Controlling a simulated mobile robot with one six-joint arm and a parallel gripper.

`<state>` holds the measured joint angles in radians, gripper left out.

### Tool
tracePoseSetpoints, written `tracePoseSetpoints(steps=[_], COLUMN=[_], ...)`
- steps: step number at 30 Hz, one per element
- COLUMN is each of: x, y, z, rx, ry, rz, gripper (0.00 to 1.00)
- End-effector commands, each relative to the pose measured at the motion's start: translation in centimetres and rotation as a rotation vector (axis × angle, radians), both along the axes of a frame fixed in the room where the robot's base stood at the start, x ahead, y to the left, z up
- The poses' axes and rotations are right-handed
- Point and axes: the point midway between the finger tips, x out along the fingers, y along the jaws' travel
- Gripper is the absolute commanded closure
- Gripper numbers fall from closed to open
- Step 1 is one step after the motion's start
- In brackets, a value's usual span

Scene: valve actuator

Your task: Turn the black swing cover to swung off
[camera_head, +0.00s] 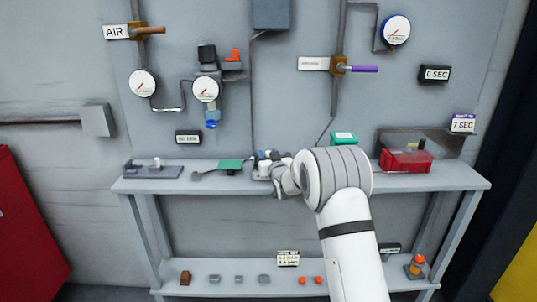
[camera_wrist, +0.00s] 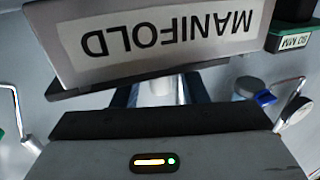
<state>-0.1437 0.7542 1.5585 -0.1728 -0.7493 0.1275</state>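I cannot clearly pick out the black swing cover. In the wrist view, a grey block (camera_wrist: 160,35) with an upside-down MANIFOLD label fills the top, and a dark edge (camera_wrist: 140,77) runs below it. My gripper (camera_head: 270,168) is at the middle of the bench in the head view, beside small pale and blue parts that my arm partly hides. In the wrist view, a pale upright piece (camera_wrist: 157,90) shows between dark parts just beyond my gripper's housing. Whether the fingers are apart or touch anything is unclear.
The grey bench (camera_head: 300,190) carries a grey plate (camera_head: 140,171) at left, a green block (camera_head: 231,166), a green box (camera_head: 343,138) and a red box (camera_head: 405,160) with a dark panel behind. Gauges and pipes line the wall. Small parts sit on the lower shelf (camera_head: 230,292).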

Motion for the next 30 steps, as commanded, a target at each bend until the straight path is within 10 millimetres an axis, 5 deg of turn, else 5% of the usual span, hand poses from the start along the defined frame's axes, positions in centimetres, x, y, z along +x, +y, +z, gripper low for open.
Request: tracePoseSetpoints(steps=[9, 24, 30], x=[0.27, 0.24, 0.24], y=[0.08, 0.06, 0.06], z=[0.01, 0.02, 0.02], rx=[0.0, 0.0, 0.0], ry=[0.0, 0.0, 0.0], rz=[0.0, 0.0, 0.0], gripper=[0.6, 1.0, 1.0])
